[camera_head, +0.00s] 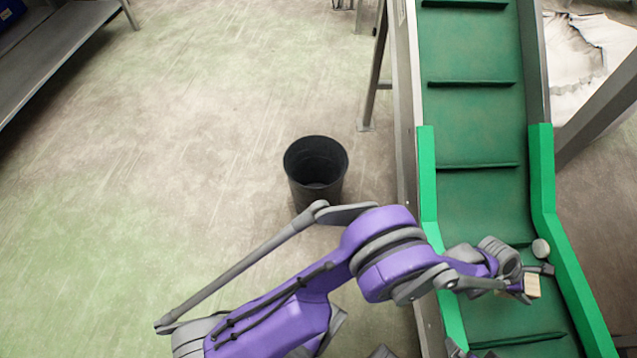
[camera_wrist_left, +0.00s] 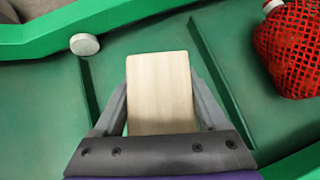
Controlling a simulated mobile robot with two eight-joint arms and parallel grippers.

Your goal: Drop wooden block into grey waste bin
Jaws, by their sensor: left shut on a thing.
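The wooden block (camera_wrist_left: 160,88) is pale and rectangular. It sits between the two fingers of my left gripper (camera_wrist_left: 160,112), which is shut on it, over the green conveyor. In the head view the block (camera_head: 532,285) shows at the end of my purple left arm, at the lower right, and the left gripper (camera_head: 518,287) is partly hidden by its own wrist. The waste bin (camera_head: 316,168) looks dark grey to black, round and open at the top. It stands on the floor left of the conveyor, and my left arm partly covers its lower part. My right gripper is not in view.
The green conveyor (camera_head: 472,125) has raised cleats and bright green side walls (camera_head: 428,185). A white round piece (camera_head: 541,248) lies on it near the gripper. A red net bag (camera_wrist_left: 290,45) shows in the wrist view. The floor left of the bin is clear.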

